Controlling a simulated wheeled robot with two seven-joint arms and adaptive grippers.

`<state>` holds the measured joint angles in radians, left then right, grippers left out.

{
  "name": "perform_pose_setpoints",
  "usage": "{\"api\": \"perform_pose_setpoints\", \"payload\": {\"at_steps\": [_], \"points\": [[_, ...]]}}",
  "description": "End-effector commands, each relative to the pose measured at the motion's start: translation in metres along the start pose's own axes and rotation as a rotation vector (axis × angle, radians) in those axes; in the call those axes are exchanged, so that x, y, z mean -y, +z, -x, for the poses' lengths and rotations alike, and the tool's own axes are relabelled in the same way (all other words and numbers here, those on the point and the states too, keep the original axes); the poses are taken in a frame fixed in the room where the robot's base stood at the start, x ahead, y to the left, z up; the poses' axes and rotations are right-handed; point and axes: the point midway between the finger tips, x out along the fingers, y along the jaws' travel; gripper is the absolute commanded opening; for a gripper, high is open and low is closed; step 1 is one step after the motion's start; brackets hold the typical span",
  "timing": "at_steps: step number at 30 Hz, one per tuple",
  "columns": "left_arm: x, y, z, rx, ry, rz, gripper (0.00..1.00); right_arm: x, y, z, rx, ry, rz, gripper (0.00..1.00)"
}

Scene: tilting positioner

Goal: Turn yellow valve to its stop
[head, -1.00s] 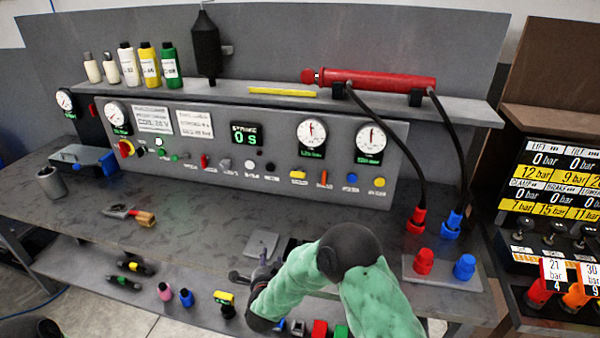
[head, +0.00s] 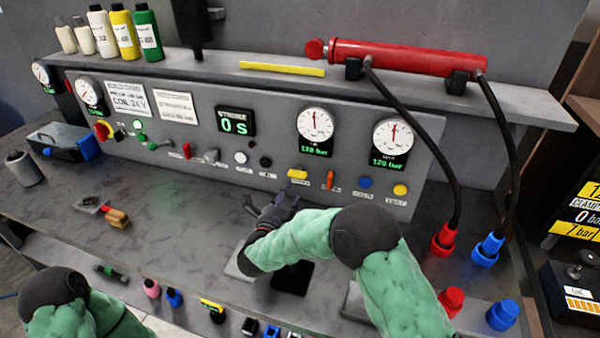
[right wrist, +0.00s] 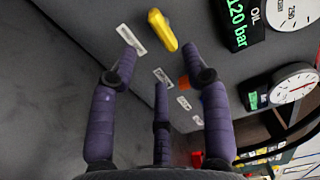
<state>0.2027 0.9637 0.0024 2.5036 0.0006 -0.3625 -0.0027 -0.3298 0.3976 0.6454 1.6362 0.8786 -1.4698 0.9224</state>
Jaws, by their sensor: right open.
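The yellow valve (head: 297,174) is a small lever-shaped handle on the lower part of the grey panel, above a small label. It lies roughly level in the head view. My right gripper (head: 272,203) is in front of the panel, below and a little left of the valve, apart from it. In the right wrist view the yellow valve (right wrist: 162,30) shows beyond the fingertips, near the top. The right gripper (right wrist: 165,72) has its fingers spread with nothing between them. My left gripper is out of view; only part of my left arm shows at lower left.
An orange lever (head: 330,180), a blue knob (head: 365,183) and a yellow knob (head: 400,189) sit right of the valve. A white knob (head: 240,157) is to the left. Hoses run down to red (head: 443,240) and blue (head: 488,248) couplings at right.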

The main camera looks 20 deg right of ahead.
Motion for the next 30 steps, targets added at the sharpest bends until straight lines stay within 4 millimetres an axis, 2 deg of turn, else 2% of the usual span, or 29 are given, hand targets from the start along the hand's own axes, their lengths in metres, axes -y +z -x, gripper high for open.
{"api": "perform_pose_setpoints", "payload": {"at_steps": [9,15,21,30], "points": [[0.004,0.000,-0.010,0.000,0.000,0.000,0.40,-0.002,-0.001,-0.054,-0.003,0.000,0.000,0.48],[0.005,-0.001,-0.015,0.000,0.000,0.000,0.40,-0.002,-0.001,-0.083,-0.001,0.000,0.001,0.48],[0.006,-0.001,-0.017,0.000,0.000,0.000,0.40,-0.001,0.000,-0.096,0.001,0.001,0.003,0.48],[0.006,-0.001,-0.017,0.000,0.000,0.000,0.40,-0.001,0.000,-0.098,0.001,0.001,0.003,0.48]]}}
